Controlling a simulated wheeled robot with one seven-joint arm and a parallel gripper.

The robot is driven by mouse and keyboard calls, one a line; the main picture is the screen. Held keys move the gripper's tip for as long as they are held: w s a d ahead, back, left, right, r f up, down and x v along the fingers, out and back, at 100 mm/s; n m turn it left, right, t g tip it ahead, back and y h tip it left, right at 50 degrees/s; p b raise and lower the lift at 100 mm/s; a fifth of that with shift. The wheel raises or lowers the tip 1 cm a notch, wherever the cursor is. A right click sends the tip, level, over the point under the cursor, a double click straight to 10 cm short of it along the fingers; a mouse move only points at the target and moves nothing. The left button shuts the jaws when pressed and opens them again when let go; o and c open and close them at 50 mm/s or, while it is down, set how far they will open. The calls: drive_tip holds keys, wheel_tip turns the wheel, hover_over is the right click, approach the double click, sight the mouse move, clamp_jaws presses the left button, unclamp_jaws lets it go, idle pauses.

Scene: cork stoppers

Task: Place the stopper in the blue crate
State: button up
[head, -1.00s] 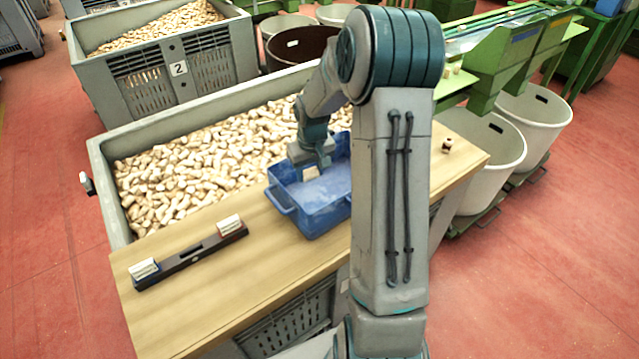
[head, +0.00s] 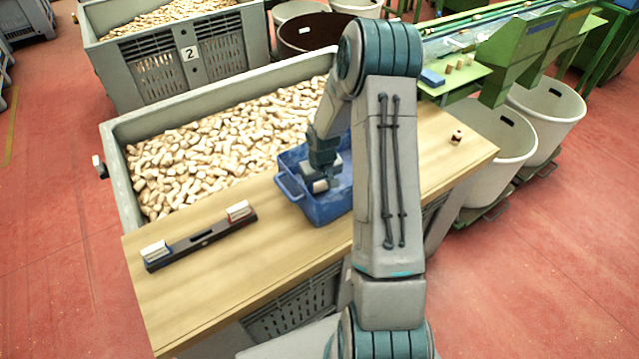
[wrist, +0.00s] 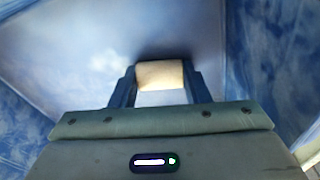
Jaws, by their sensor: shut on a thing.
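The blue crate (head: 325,212) stands on the wooden top beside the large bin of corks. My gripper (head: 321,187) points down inside the crate's opening in the head view. In the wrist view my gripper (wrist: 160,84) is shut on a pale tan cork stopper (wrist: 160,74), held between the two dark fingertips. The crate's blue inner walls (wrist: 288,60) and pale floor (wrist: 90,50) surround it there. I cannot tell whether the stopper touches the floor. My arm hides the crate's right part in the head view.
A dark bar with two light blocks (head: 200,240) lies on the wooden top (head: 240,270) left of the crate. A small cork-like piece (head: 456,137) stands on its right end. The grey bin (head: 112,165) full of corks borders the top behind.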

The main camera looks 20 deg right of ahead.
drive_tip(key=shift+f, duration=0.1)
drive_tip(key=o, duration=0.5)
drive_tip(key=shift+f, duration=0.1)
drive_tip(key=o, duration=0.4)
drive_tip(key=shift+r, duration=0.2)
wheel_tip(320, 180, up, 12)
drive_tip(key=s+b, duration=0.1)
drive_tip(key=s+a+r, duration=0.6)
drive_tip(key=s+r, duration=0.4)
drive_tip(key=r, duration=0.1)
drive_tip(key=shift+t, duration=0.9)
drive_tip(key=s+a+r, duration=0.1)
drive_tip(key=s, duration=0.4)
drive_tip(key=s+a+r, duration=0.2)
drive_tip(key=s, duration=0.2)
drive_tip(key=s+a+r, duration=0.1)
drive_tip(key=s, duration=0.4)
drive_tip(key=shift+s+a+r, duration=0.25)
drive_tip(key=shift+s+a, duration=0.1)
